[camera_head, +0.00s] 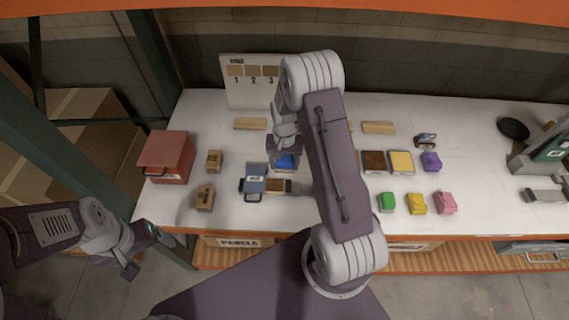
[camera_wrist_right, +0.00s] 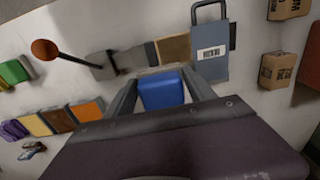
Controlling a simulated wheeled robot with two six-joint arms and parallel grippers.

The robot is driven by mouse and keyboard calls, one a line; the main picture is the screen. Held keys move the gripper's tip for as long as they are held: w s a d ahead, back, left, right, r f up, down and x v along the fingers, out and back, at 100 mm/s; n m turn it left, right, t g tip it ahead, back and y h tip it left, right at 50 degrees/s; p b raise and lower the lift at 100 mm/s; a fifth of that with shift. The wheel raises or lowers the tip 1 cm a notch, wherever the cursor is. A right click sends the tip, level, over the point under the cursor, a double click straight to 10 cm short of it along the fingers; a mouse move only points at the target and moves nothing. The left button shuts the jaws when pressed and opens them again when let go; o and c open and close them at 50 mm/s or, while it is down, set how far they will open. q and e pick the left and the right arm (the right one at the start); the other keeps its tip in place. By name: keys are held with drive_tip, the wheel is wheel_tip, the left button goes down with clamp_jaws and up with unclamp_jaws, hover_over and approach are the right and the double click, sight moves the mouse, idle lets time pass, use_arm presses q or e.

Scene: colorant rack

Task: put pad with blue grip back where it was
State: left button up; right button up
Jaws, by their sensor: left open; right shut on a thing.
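The pad with blue grip (camera_head: 285,162) is at my right gripper (camera_head: 284,151), over the left-middle part of the white table. In the right wrist view the blue grip (camera_wrist_right: 161,91) sits between the two fingers, which are shut on it. The pad's underside is hidden, and I cannot tell whether it touches the table. Green (camera_head: 387,202), yellow (camera_head: 416,203), pink (camera_head: 446,202) and purple (camera_head: 431,161) pads stand on the right half. My left gripper (camera_head: 142,252) is open and empty, off the table's front left corner.
A grey-blue case (camera_head: 254,178) with a handle lies in front of my right gripper, beside a brown panel (camera_head: 278,186). A red box (camera_head: 168,157) and small cartons (camera_head: 214,160) stand left. A numbered board (camera_head: 249,88) and wooden strips (camera_head: 250,124) are behind. My right arm hides the table's middle.

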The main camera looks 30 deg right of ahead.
drive_tip(key=shift+s+a+r, duration=0.1)
drive_tip(key=shift+s+a, duration=0.05)
drive_tip(key=shift+s, duration=0.05)
drive_tip(key=shift+w+d, duration=0.2)
drive_tip(key=shift+w, duration=0.05)
